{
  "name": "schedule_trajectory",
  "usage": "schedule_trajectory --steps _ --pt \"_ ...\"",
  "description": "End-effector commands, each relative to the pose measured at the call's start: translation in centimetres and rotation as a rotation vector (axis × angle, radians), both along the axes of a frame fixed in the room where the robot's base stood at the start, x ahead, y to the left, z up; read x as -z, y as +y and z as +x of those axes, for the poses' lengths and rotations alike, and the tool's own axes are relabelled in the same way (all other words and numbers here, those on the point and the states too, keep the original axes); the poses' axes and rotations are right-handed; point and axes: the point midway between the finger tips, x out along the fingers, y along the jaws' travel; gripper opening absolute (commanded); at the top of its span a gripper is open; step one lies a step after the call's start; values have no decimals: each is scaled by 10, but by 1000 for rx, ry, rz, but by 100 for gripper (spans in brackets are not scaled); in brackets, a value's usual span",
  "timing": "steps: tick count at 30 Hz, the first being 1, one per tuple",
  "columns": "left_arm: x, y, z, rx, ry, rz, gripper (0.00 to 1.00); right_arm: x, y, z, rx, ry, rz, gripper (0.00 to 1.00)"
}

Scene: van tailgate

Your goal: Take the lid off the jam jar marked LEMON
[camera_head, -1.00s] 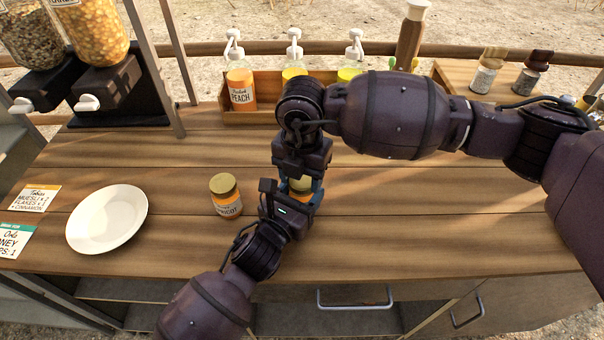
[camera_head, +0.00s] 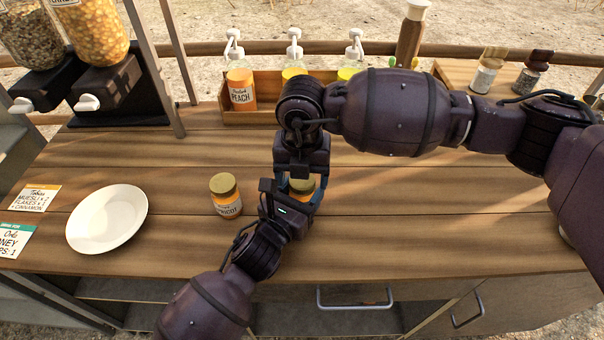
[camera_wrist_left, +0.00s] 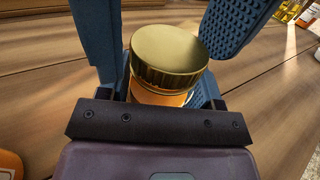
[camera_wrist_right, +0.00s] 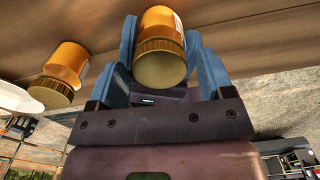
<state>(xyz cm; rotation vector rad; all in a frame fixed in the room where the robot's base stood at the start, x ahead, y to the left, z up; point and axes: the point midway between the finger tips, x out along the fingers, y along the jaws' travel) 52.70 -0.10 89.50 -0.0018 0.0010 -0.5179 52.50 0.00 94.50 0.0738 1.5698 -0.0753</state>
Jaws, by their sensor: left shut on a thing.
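A jar with a gold lid (camera_head: 302,184) and an orange body (camera_wrist_right: 162,20) stands between my two grippers on the counter. Its label is mostly hidden, so I cannot read LEMON on it. My left gripper (camera_head: 297,205) is shut around the jar's body, below the lid. The lid (camera_wrist_left: 168,52) sits on the jar in the left wrist view. My right gripper (camera_head: 304,172) points down over the jar. Its blue fingers (camera_wrist_right: 164,80) stand open on either side of the lid, with gaps visible.
An apricot jar (camera_head: 226,197) with a gold lid stands just left of my grippers. A white plate (camera_head: 107,219) and order cards (camera_head: 36,198) lie further left. A wooden crate (camera_head: 265,112) of pump bottles stands behind. The counter's right front is clear.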

Motion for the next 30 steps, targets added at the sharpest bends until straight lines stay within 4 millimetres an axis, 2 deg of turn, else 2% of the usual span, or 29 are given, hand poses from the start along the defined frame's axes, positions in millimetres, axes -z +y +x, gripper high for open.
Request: schedule_trajectory --steps 11,21,23,24,30 --pt "0 0 0 0 1 0 0 -3 0 0 0 0 1 79" --pt "0 0 0 0 1 0 0 -39 0 0 -1 -2 1 79" --pt "0 0 0 0 1 0 0 -43 0 0 -1 -1 0 79" --pt "0 0 0 0 1 0 0 -45 0 0 0 0 0 74" --pt "0 0 0 0 1 0 0 -57 1 0 93 1 2 74"
